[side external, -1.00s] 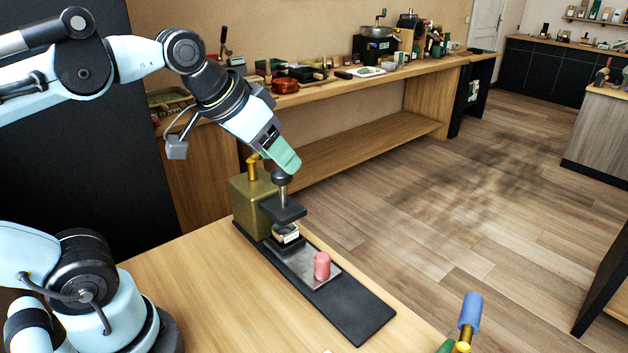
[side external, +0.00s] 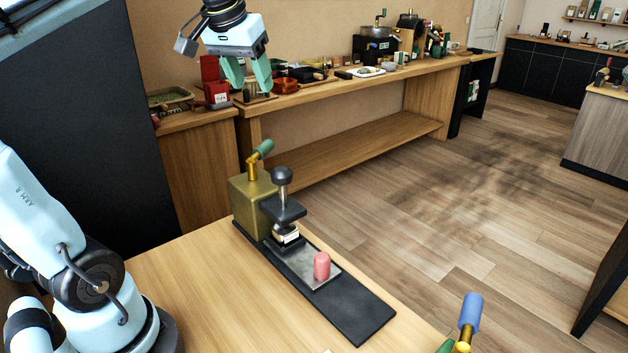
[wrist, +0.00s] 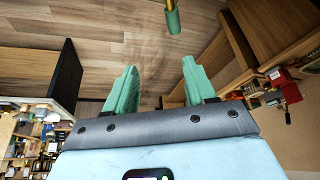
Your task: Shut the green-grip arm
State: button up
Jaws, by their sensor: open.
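The green-grip arm (side external: 262,150) is a brass lever with a green handle, on top of an olive press body (side external: 250,192). It tilts up and to the right in the side view. Its green grip also shows at the top of the wrist view (wrist: 173,20). My gripper (side external: 247,80) is open and empty, with green fingers pointing down, above and apart from the lever. The fingers show in the wrist view (wrist: 157,92), with the green grip beyond and between them.
The press stands on a black base plate (side external: 355,312) with a pink cylinder (side external: 321,266) on it. A blue-grip handle (side external: 470,312) rises at the front right. A cluttered wooden bench (side external: 330,85) lies behind. The table left of the press is clear.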

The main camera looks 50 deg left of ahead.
jog(key=a+n, duration=0.1)
jog(key=a, duration=0.2)
send_near(262, 145)
jog(key=x, duration=0.9)
jog(key=shift+f, duration=0.15)
jog(key=shift+c, duration=0.3)
grip_shut()
jog(key=shift+g, duration=0.3)
